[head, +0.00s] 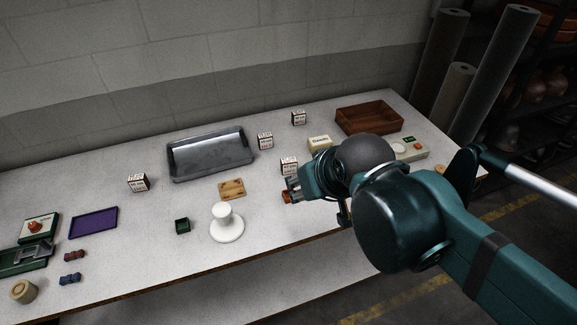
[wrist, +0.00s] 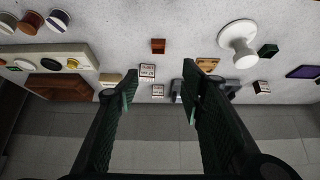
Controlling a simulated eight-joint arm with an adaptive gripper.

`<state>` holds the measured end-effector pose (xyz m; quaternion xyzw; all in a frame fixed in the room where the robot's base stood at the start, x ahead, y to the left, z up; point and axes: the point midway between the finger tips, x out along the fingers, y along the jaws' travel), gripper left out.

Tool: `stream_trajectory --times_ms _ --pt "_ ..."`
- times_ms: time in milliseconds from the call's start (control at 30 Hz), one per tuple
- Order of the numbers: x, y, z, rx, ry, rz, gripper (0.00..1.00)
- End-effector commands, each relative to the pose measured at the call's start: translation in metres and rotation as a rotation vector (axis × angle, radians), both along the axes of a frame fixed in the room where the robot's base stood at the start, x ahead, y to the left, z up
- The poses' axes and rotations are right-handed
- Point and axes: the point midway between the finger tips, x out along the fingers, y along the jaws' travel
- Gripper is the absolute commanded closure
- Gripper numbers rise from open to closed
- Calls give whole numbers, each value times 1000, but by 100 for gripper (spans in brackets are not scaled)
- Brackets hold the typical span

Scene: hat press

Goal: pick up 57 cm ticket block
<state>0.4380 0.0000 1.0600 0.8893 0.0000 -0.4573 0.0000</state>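Several small white ticket blocks with dark print stand on the table; I cannot read which is the 57 cm one. In the head view one is at the left (head: 138,183), one right of the grey tray (head: 265,141), one at the back (head: 299,118), and one just beyond my gripper (head: 289,166). In the wrist view two ticket blocks show between the fingers, a nearer one (wrist: 147,71) and a farther one (wrist: 158,90). My gripper (wrist: 160,86) is open and empty, above the table. In the head view my arm partly hides it.
The grey metal tray (head: 210,157) and brown wooden tray (head: 369,120) lie at the back. A cream box (head: 320,143) stands near the ticket blocks. A white stand (head: 226,225) and small wooden board (head: 232,188) are left of my gripper. A red-brown block (wrist: 158,46) is nearby.

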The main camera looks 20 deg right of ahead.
Motion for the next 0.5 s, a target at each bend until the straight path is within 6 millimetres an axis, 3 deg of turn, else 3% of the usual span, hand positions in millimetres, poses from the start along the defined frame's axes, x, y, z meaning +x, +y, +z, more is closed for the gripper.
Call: stream_trajectory --times_ms 500 --pt "4 0 2 -16 10 17 63"
